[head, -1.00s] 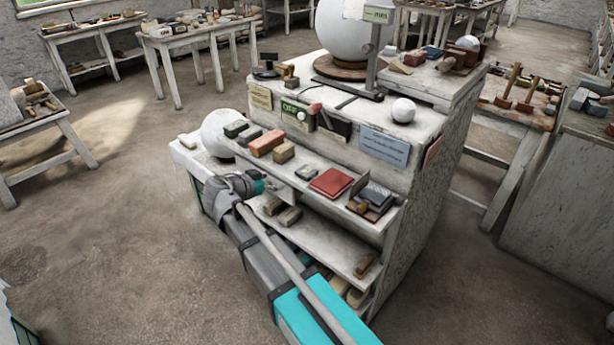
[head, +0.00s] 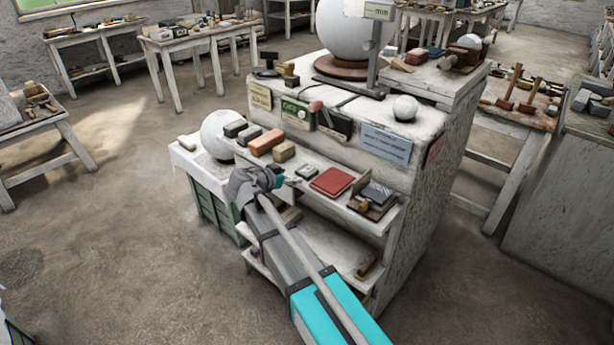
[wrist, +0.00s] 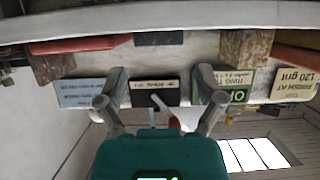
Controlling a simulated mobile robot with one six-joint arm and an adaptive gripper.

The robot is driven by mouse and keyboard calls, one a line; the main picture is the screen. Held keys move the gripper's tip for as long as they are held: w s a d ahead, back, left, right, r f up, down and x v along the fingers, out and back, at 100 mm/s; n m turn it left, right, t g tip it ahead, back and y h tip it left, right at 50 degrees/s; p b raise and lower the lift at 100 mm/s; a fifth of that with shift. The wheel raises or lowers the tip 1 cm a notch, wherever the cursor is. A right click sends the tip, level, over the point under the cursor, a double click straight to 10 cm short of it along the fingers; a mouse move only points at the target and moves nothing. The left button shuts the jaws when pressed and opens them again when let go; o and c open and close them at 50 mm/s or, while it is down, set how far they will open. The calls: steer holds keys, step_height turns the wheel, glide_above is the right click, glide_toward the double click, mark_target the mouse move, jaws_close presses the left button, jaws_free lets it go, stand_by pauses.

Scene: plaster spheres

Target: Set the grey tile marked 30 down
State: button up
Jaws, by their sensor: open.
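A small dark grey piece (head: 306,173), likely the grey tile, lies on the cabinet's upper shelf between a tan block and a red tile. In the wrist view, it appears as a dark slab (wrist: 158,38) on that shelf, seen upside down. No number on it is readable. My gripper (head: 283,181) is at the shelf's front, just left of the piece. In the wrist view, my gripper (wrist: 164,72) is open, fingers spread and nothing between the tips. The slab lies beyond the tips, lined up with the gap; contact cannot be seen.
The tan block (head: 284,151) and a red brick (head: 266,142) are to the left. The red tile (head: 332,181) is to the right, then a brown tray (head: 371,211) with dark tiles. Signs, including a blue-grey one (head: 386,145), line the cabinet front behind.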

mark_target(304, 172)
steer(key=shift+w+d+f, duration=0.15)
steer(key=shift+w+d, duration=0.15)
steer(key=shift+r+b+x, duration=0.2)
steer(key=shift+b+x, duration=0.65)
steer(key=shift+x, duration=1.7)
steer(key=shift+d, duration=0.1)
steer(key=c, duration=0.9)
steer(key=shift+r, duration=0.1)
steer(key=shift+c, duration=0.2)
